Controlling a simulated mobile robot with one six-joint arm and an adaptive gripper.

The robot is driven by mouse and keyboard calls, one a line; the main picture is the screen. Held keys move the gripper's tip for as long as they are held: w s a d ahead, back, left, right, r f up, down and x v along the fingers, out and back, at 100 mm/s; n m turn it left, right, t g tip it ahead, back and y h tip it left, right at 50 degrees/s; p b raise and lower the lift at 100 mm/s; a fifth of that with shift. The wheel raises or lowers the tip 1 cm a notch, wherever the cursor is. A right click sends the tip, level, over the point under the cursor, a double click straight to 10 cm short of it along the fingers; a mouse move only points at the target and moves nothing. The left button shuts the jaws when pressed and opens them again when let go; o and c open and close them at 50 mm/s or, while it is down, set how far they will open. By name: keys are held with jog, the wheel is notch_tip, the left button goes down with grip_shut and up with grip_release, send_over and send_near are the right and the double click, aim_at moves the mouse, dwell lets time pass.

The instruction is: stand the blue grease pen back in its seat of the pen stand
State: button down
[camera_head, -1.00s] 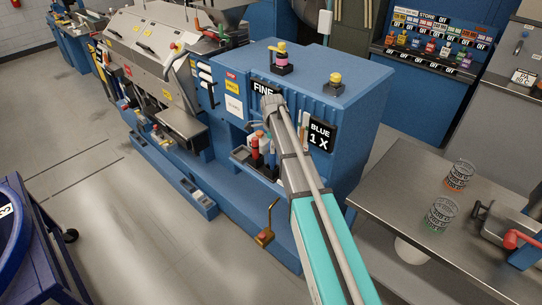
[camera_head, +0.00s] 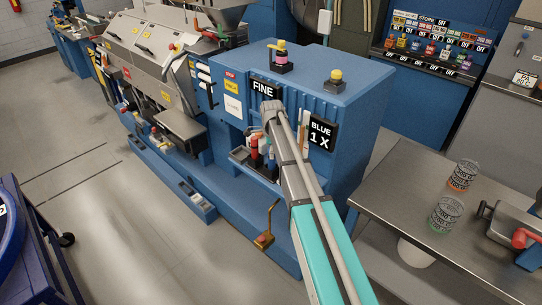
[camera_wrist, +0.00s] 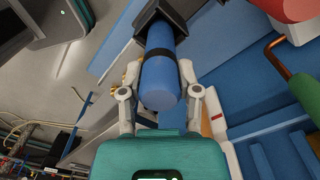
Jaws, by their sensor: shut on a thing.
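The blue grease pen (camera_wrist: 160,75) is a thick blue cylinder with a black band, in the middle of the wrist view. My gripper (camera_wrist: 158,68) is shut on it, one pale finger on each side. The pen's near end faces the camera. Its far end meets a dark square piece (camera_wrist: 153,14) at the top edge; whether it sits inside that piece or only in front of it I cannot tell. In the head view my arm hides the gripper and pen. A shelf with a red pen (camera_head: 254,148) and other upright items shows just left of my arm.
The blue machine (camera_head: 345,95) carries a FINE sign (camera_head: 265,90) and a BLUE 1 X sign (camera_head: 321,134) near my arm. In the wrist view a copper hook (camera_wrist: 276,42) and a red rounded thing (camera_wrist: 290,8) are close on the right. A steel table (camera_head: 400,195) stands right.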

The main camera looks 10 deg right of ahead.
jog(key=shift+f, duration=0.15)
jog(key=shift+c, duration=1.5)
grip_release()
notch_tip(320, 180, up, 12)
jog(key=p, duration=1.2)
